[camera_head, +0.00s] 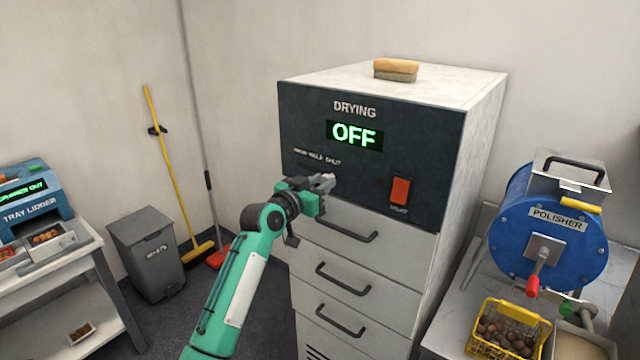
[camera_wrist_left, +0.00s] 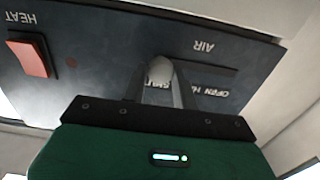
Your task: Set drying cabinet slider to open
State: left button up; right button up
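The drying cabinet (camera_head: 371,165) is a tall white unit with a dark front panel; its display reads OFF. The slider's label row (camera_head: 317,157) reads OPEN, HALF, SHUT from left to right. My left gripper (camera_head: 327,182) is at the panel below the SHUT end. In the left wrist view, its two fingers stand close on both sides of the pale slider knob (camera_wrist_left: 159,69) and appear shut on it. The knob is by the SHUT lettering. The gripper hides much of the slider track in the head view. My right gripper is not in view.
A red heat switch (camera_head: 400,191) is right of the slider. Drawers with dark handles (camera_head: 343,278) are below. A sponge-like block (camera_head: 396,69) lies on top. A blue polisher (camera_head: 553,235) stands right; a waste bin (camera_head: 147,254) and tray lidder (camera_head: 33,202) stand left.

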pick_arm(q)
grip_shut()
jog(key=shift+w+a+f, duration=0.1)
jog(key=b, duration=0.8)
send_near(299, 163)
jog(key=w+d, duration=0.3)
jog(key=shift+d+f, duration=0.3)
jog(key=shift+d, duration=0.1)
jog(key=shift+w+a+r+b, duration=0.15)
jog(key=shift+w+a+b, duration=0.1)
jog(key=shift+a+b, duration=0.25)
jog(key=shift+r, duration=0.2)
jog(key=o, duration=0.7)
grip_release()
jog(key=shift+o, duration=0.8)
jog(key=shift+w+a+f, duration=0.1)
